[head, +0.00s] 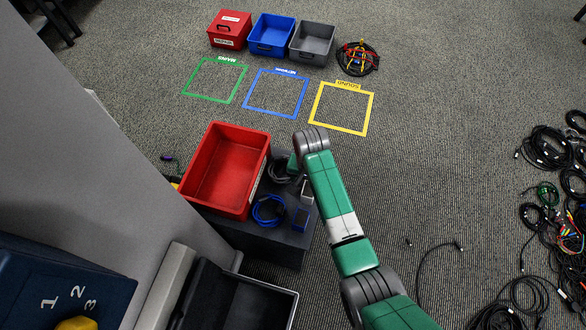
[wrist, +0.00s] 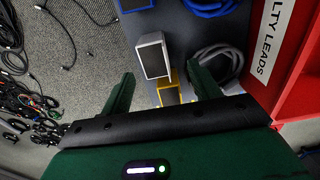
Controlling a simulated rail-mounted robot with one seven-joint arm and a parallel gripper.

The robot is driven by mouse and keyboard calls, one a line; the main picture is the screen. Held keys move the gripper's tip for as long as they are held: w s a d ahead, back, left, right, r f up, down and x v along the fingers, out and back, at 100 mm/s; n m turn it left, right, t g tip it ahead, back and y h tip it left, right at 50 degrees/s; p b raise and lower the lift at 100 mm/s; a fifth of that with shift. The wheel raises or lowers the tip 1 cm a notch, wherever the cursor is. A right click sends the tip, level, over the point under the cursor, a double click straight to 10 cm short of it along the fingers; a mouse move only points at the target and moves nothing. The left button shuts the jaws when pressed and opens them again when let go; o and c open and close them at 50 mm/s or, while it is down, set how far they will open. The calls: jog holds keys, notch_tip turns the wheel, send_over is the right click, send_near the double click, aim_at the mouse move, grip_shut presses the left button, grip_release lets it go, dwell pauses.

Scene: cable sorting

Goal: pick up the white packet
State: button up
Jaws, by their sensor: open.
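The white packet (wrist: 153,55) is a small box with a grey face and white sides. It lies on a dark grey surface, just beyond my gripper's fingertips in the wrist view. It also shows in the head view (head: 307,191), beside my arm's lower end. My gripper (wrist: 160,74) is open, with one green finger to each side of the packet's line and nothing held. A yellow item (wrist: 169,92) sits between the fingers, nearer my palm than the packet. In the head view my arm's end hides most of the gripper.
A red bin (head: 247,183) stands left of the packet; its label partly reads "LTY LEADS". A grey cable coil (wrist: 218,62), a blue cable coil (head: 268,210) and a blue box (head: 301,218) share the dark surface (head: 270,246). Black cables (head: 545,147) lie on the floor at right.

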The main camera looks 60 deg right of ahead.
aim_at(309, 192)
jog(key=shift+s+f+b, duration=0.25)
jog(key=shift+f+b, duration=0.3)
jog(key=shift+f, duration=0.45)
jog(key=f+b, duration=0.1)
jog(key=f, duration=0.1)
jog(key=f+b, duration=0.2)
jog(key=f, duration=0.1)
jog(key=shift+s+a+f, duration=0.1)
jog(key=shift+s+f, duration=0.2)
jog(key=shift+f, duration=0.05)
jog(key=shift+w+r, duration=0.1)
jog(key=c, duration=1.1)
